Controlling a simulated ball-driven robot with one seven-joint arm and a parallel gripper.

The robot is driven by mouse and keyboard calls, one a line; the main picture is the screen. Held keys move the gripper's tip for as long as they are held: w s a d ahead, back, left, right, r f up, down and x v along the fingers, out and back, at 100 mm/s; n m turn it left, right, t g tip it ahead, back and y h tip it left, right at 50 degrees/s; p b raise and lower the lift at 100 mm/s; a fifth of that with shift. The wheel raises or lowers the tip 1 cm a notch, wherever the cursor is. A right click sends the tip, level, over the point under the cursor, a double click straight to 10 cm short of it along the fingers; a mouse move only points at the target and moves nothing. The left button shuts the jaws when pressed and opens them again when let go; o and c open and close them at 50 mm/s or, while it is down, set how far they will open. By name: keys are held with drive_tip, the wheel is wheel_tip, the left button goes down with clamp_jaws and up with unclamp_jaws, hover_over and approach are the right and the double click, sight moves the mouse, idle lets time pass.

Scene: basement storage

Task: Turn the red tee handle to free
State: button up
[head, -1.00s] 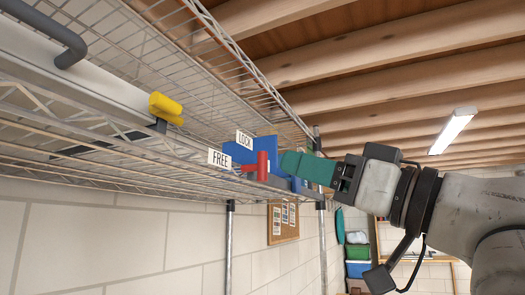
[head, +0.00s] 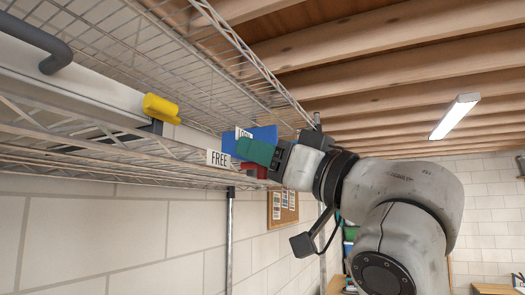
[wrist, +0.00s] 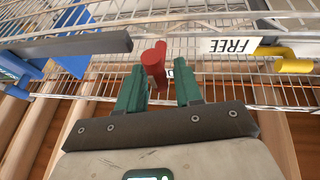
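The red tee handle (wrist: 153,64) shows in the wrist view between the two green fingertips, closer to the left one. I cannot tell whether it touches that finger. In the head view my gripper (head: 256,152) covers most of the handle, and only a small red part (head: 258,171) shows below the fingers. My gripper is open, with a clear gap between the fingers in the wrist view (wrist: 160,72). The white FREE label (head: 219,158) is left of the handle in the head view and upside down in the wrist view (wrist: 234,46). The LOCK label (head: 243,132) is partly hidden.
A blue block (head: 264,135) stands behind the fingers on the wire shelf. A yellow piece (head: 160,107) and a grey bar handle (head: 40,42) are farther left. A metal shelf post (head: 229,235) stands below. The space under the shelf is clear.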

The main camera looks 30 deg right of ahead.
clamp_jaws()
drive_tip(key=shift+n, duration=0.3)
drive_tip(key=n+y+b, duration=0.1)
drive_tip(key=n, duration=0.1)
drive_tip(key=n+g+y+b, duration=0.1)
drive_tip(key=n+y, duration=0.1)
drive_tip(key=n, duration=0.1)
drive_tip(key=shift+s+a+f+b, duration=0.2)
drive_tip(key=shift+b, duration=0.1)
drive_tip(key=shift+s+a+f+n+g+y+b, duration=0.25)
drive_tip(key=shift+n+g+y, duration=0.9)
drive_tip(key=shift+n, duration=2.15)
drive_tip(key=shift+a+f+n+g+y+b, duration=0.2)
drive_tip(key=shift+n+g+y+b, duration=0.35)
drive_tip(key=shift+n+g, duration=2.05)
drive_tip(key=shift+s+a+f+n+g+y+b, duration=0.15)
drive_tip(key=shift+f+n+g+y+b, duration=0.45)
drive_tip(key=shift+n, duration=3.4)
drive_tip(key=shift+r, duration=0.2)
drive_tip(key=shift+o, duration=0.8)
unclamp_jaws()
drive_tip(key=shift+r, duration=0.1)
